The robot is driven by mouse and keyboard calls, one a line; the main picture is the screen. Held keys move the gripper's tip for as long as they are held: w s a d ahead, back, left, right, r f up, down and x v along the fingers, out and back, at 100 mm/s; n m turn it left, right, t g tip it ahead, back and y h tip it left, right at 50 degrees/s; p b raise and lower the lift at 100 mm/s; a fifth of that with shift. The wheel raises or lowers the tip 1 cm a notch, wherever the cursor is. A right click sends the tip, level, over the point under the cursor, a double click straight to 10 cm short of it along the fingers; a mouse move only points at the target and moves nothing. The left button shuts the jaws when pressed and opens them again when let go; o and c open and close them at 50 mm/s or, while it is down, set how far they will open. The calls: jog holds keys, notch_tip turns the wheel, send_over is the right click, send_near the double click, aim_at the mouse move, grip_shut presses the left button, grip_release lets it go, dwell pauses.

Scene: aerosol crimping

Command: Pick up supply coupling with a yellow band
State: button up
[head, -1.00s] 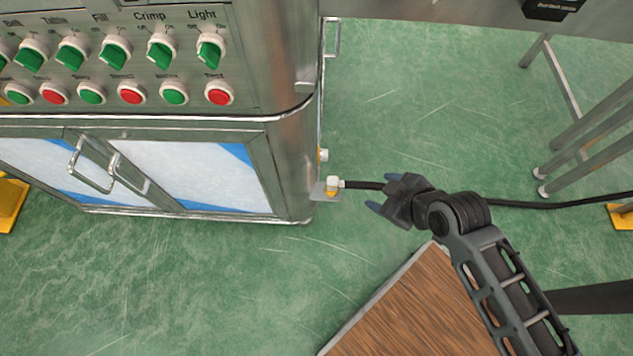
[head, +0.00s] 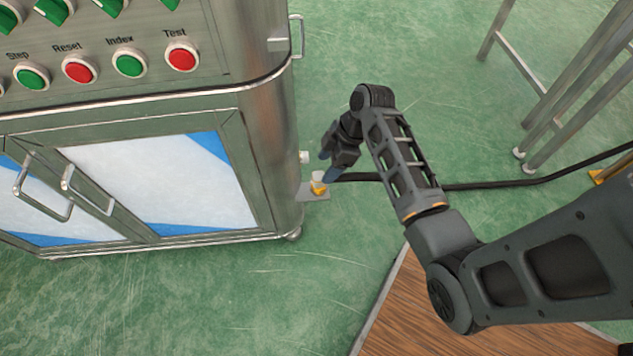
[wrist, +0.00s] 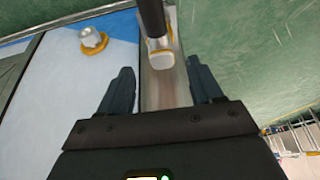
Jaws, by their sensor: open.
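The supply coupling (head: 319,179) is a pale fitting with a yellow band at the end of a black hose (head: 480,186). It sits on a small metal bracket (head: 312,196) low at the cabinet's right corner. In the wrist view the coupling (wrist: 161,50) lies between the lines of the two fingers, around and just beyond the fingertips. My gripper (head: 326,164) is open and close to the coupling; the wrist view shows the open fingers (wrist: 158,66) with nothing held. In the head view the gripper partly covers the hose end.
The steel cabinet (head: 270,140) stands left of the gripper. A pale fitting (head: 305,157) sticks out of its side; the wrist view shows a fitting with a yellow ring (wrist: 92,40). A wooden surface (head: 400,315) lies below my arm. Metal legs (head: 570,90) stand at right.

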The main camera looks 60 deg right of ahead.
aim_at(321, 175)
jog(key=b+x, duration=0.2)
jog(key=x, duration=0.3)
jog(key=shift+s+f, duration=0.1)
jog(key=shift+f, duration=0.2)
jog(key=shift+a, duration=0.1)
grip_shut()
jog(key=shift+r, duration=0.15)
